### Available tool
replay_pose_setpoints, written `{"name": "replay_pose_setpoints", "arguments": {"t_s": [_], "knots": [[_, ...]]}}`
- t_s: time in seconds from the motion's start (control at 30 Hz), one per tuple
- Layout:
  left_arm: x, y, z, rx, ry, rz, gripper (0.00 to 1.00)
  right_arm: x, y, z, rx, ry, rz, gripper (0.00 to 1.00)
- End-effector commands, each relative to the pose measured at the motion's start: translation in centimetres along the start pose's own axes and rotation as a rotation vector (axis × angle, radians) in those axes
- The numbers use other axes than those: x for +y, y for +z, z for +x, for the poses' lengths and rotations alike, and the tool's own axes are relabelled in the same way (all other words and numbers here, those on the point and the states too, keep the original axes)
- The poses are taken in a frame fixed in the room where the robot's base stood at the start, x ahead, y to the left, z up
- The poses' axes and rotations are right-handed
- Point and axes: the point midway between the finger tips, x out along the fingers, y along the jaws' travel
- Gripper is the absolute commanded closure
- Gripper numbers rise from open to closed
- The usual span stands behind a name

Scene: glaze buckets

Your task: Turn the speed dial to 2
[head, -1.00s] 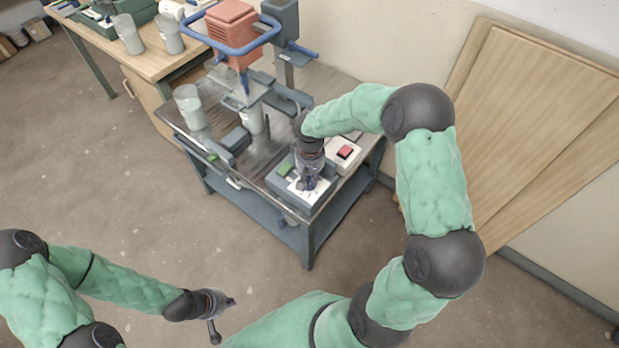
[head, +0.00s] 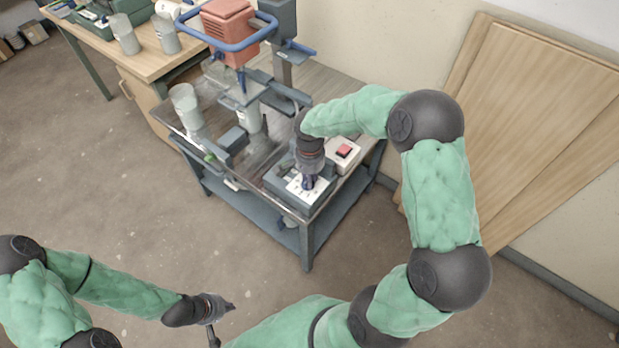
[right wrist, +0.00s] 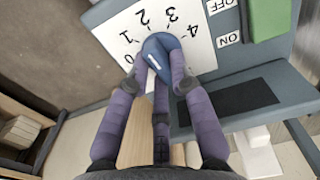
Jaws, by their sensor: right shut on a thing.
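The speed dial (right wrist: 170,42) is a blue knob with a white mark on a white plate (right wrist: 112,32) numbered 0 to 4, seen in the right wrist view. My right gripper (right wrist: 160,70) has its dark purple fingers closed around the knob. The exact number the white mark faces is hard to tell, since the fingers cover part of the plate. In the head view my right gripper (head: 309,184) is over the white plate (head: 296,189) of the grey control box, hiding the knob. My left gripper (head: 222,322) is open and empty over the floor, away from the bench.
A green button (right wrist: 268,18) sits by the ON and OFF labels beside the plate. A white box with a red switch (head: 344,151) stands behind the control box. The mixer (head: 229,28) and a grey bucket (head: 186,107) stand further left on the bench.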

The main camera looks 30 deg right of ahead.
Motion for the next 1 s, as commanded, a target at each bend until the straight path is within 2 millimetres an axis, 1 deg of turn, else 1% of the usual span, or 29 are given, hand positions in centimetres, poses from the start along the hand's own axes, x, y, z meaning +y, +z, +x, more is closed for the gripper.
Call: {"name": "replay_pose_setpoints", "arguments": {"t_s": [0.3, 0.77, 0.8, 0.87, 0.9, 1.0], "knots": [[-0.10, -0.01, 0.27, 0.000, 0.000, 0.000, 1.00, 0.03, 0.05, 0.02, 0.000, 0.000, 0.092, 1.00], [-0.10, -0.01, 0.28, 0.000, 0.000, 0.000, 1.00, 0.03, 0.06, 0.00, 0.000, 0.000, 0.103, 1.00], [-0.10, -0.01, 0.28, 0.000, 0.000, 0.000, 1.00, 0.03, 0.06, 0.00, 0.000, 0.000, 0.103, 0.72], [-0.10, -0.01, 0.28, 0.000, 0.000, 0.000, 1.00, 0.03, 0.06, 0.00, 0.000, 0.000, 0.103, 0.55], [-0.10, -0.01, 0.28, 0.000, 0.000, 0.000, 1.00, 0.03, 0.06, 0.00, 0.000, 0.000, 0.103, 0.54], [-0.10, -0.02, 0.28, 0.000, 0.000, 0.000, 1.00, 0.04, 0.06, 0.00, 0.000, 0.000, 0.103, 0.54]]}}
